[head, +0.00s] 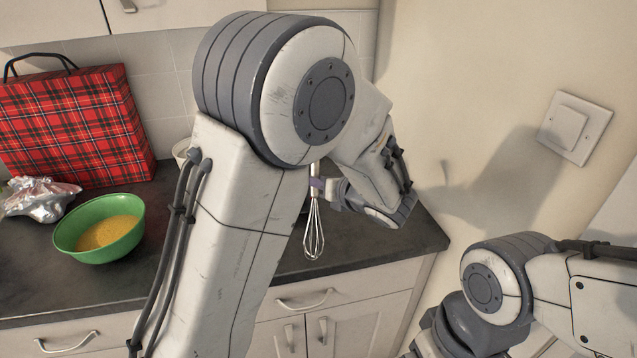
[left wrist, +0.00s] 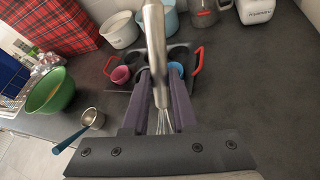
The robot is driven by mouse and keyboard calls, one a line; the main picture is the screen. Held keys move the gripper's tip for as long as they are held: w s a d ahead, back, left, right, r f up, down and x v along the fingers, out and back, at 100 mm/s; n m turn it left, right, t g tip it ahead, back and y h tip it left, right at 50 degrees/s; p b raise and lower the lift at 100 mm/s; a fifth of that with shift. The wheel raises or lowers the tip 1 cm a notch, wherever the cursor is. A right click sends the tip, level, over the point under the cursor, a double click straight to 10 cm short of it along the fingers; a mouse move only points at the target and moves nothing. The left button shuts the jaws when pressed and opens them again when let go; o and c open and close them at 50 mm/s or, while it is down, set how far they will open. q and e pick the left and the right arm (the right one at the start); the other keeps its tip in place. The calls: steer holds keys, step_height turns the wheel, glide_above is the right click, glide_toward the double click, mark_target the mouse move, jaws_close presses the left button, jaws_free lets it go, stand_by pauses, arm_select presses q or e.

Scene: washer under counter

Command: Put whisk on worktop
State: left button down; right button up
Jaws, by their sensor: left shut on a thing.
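The whisk (head: 314,235) has a metal handle and wire loops. It hangs upright with the loops down, above the dark worktop (head: 367,241) near its right end in the head view. My left gripper (head: 318,184) is shut on its handle. In the left wrist view the whisk (left wrist: 155,50) stands between the two purple fingers (left wrist: 158,98), with its wires partly hidden behind them. I cannot tell how far the loops are from the worktop. The right gripper is not in view; only part of my right arm shows at lower right in the head view.
A green bowl (head: 100,229) with yellow contents, a foil bundle (head: 38,199) and a red plaid bag (head: 70,125) stand at the left. The left wrist view shows a muffin tin (left wrist: 121,79) with red handles, a blue-handled pan (left wrist: 92,118) and a white pot (left wrist: 119,30). Bare worktop lies at right.

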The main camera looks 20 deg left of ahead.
arm_select(q)
steer(key=shift+f, duration=0.35)
